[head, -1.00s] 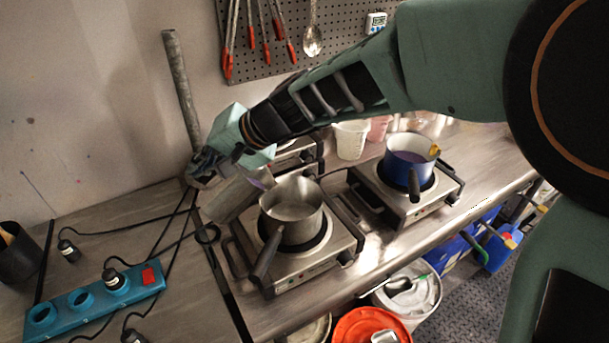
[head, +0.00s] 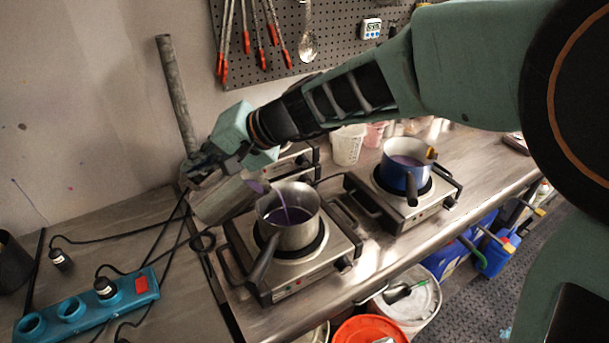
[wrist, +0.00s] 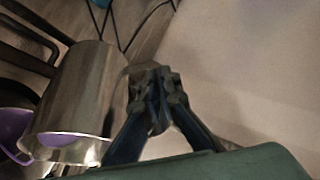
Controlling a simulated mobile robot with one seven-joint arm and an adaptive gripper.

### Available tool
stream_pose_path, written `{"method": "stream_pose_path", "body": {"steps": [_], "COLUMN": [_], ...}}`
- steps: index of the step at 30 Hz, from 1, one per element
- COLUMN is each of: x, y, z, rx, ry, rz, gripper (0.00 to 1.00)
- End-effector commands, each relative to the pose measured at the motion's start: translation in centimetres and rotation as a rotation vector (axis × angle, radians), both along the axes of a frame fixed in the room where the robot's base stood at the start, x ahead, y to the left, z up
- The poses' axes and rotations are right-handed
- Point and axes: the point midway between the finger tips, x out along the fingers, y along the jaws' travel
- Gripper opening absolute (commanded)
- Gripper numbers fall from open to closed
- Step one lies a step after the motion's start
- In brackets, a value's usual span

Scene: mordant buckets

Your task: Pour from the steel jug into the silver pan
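The steel jug (head: 220,200) is tilted over the left side of the silver pan (head: 300,231), and a thin purple stream runs from its lip into the pan. Purple liquid shows in the pan. The silver pan sits on the front-left hot plate, its dark handle pointing toward the front. My gripper (head: 197,170) is at the jug's upper left, apparently shut on its handle; the handle itself is mostly hidden. In the wrist view the jug (wrist: 80,90) lies beside the gripper fingers (wrist: 157,100), with purple liquid at its mouth.
A blue pan (head: 398,178) with purple liquid stands on the hot plate to the right. A white beaker (head: 347,146) is behind. A teal power strip (head: 75,308) with cables lies at left. Buckets, one with an orange lid (head: 368,330), stand below the bench edge.

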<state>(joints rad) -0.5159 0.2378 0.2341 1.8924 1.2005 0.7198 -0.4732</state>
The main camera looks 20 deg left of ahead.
Motion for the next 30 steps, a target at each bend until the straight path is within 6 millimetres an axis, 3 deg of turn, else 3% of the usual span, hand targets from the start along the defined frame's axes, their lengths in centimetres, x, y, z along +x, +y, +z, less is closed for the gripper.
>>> {"method": "stream_pose_path", "body": {"steps": [30], "x": [0.3], "y": [-0.37], "z": [0.83], "rx": [0.044], "ry": [0.024], "rz": [-0.001], "gripper": [0.0]}}
